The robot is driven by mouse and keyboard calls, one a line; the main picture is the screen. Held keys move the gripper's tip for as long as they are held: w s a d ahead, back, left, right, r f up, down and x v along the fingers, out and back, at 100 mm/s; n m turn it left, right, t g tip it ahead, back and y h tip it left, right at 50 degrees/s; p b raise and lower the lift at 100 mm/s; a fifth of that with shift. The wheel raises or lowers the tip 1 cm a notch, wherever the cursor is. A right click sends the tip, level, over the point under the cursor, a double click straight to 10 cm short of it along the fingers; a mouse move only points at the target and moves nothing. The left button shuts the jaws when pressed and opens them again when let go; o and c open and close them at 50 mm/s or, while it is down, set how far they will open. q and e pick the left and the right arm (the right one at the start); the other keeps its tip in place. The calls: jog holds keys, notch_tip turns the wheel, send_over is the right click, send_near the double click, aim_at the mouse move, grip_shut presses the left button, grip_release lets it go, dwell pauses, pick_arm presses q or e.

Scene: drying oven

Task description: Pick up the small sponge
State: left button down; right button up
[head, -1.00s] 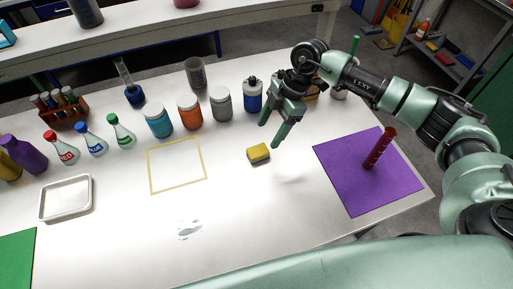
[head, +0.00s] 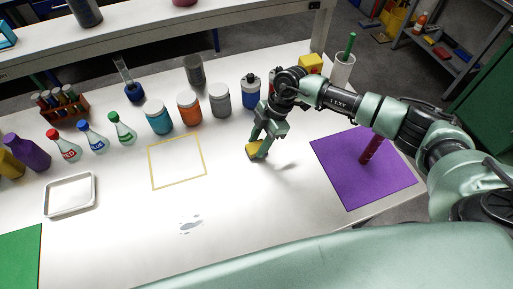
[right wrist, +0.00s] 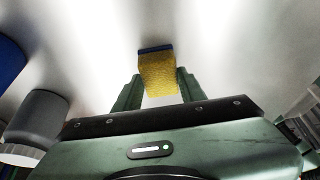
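The small sponge (head: 254,151) is yellow with a dark blue face. It is near the middle of the white table. My right gripper (head: 260,146) reaches down over it from the upper right and partly hides it in the head view. In the right wrist view, the sponge (right wrist: 158,75) lies between the two green fingers (right wrist: 160,82), very close to both. I cannot tell whether they press on it or whether it still rests on the table. My left gripper is in neither view.
A purple mat (head: 345,185) with a dark red rod (head: 371,150) lies to the right. A blue bottle (head: 251,91) and a grey jar (head: 220,100) stand behind the gripper. A yellow outlined square (head: 151,168) lies to the left. The table in front is clear except for a grey splotch (head: 190,224).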

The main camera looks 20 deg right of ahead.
aim_at(258, 145)
jog(key=c, duration=0.5)
jog(key=shift+r, duration=0.15)
notch_tip(258, 145, up, 20)
jog(key=b, duration=0.3)
